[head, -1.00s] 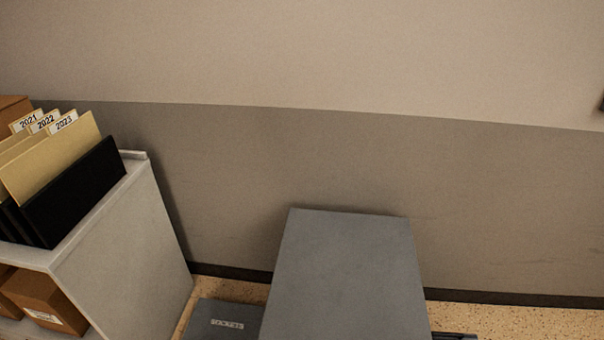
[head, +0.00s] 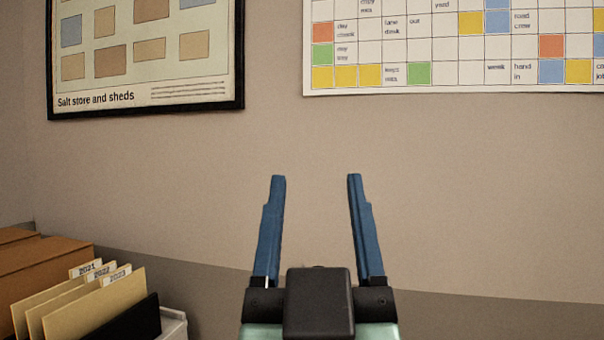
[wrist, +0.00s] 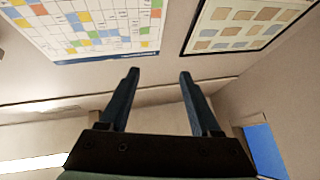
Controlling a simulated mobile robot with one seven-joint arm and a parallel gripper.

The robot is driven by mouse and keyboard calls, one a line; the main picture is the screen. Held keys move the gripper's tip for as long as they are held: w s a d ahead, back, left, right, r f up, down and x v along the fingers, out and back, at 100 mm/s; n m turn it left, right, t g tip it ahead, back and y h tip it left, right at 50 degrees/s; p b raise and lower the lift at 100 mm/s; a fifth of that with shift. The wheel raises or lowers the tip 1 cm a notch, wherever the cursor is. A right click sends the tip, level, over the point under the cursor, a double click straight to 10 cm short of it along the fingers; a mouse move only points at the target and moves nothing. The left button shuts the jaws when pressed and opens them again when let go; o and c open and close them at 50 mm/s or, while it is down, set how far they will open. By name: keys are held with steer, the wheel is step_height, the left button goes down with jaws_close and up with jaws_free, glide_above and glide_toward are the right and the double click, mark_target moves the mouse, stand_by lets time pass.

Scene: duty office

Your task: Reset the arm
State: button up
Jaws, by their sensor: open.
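My gripper (head: 315,180) is raised in the middle of the head view, its two blue fingers pointing up and standing well apart. It is open with nothing between the fingers. Behind it is bare wall. In the wrist view my gripper (wrist: 157,75) also shows both fingers apart and empty, with the wall and its posters beyond.
Tan folders (head: 85,305) labelled by year stand at the lower left, beside brown boxes (head: 40,265). A framed poster (head: 145,50) and a coloured wall planner (head: 460,45) hang on the wall. The space around my gripper is clear.

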steer(key=s+a+r+t, duration=0.1)
steer(key=s+r+t, duration=0.1)
steer(key=s+r, duration=0.3)
steer(key=shift+s+r+y, duration=0.15)
steer(key=shift+r+y, duration=0.05)
steer(key=shift+y, duration=0.2)
steer(key=shift+a, duration=0.1)
